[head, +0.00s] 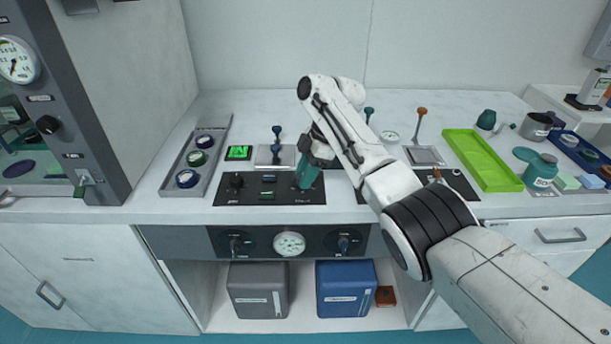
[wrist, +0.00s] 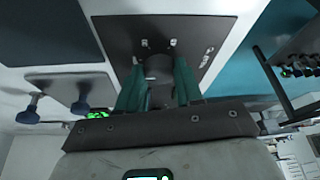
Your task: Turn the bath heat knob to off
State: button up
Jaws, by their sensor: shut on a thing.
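A black control panel (head: 285,198) lies on the white bench; it also shows in the wrist view (wrist: 205,28). My gripper (head: 305,184) reaches down to the panel's right part with its teal fingers. In the wrist view, my gripper (wrist: 160,80) is shut on a dark round knob (wrist: 158,66), one finger on each side. My fingers mostly hide this knob in the head view. Its label is too small to read, so I cannot tell its name or setting. Another dark knob (head: 237,181) stands at the panel's left.
Small switches (head: 268,179) sit between the knobs. Lower knobs flank a gauge (head: 289,244).

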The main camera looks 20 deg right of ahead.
jog(key=o, duration=1)
jog(key=shift+o, duration=0.2)
jog(key=v, duration=1)
jog(key=shift+d+r, duration=0.25)
jog(key=shift+r, duration=0.1)
jog(key=shift+f, duration=0.1)
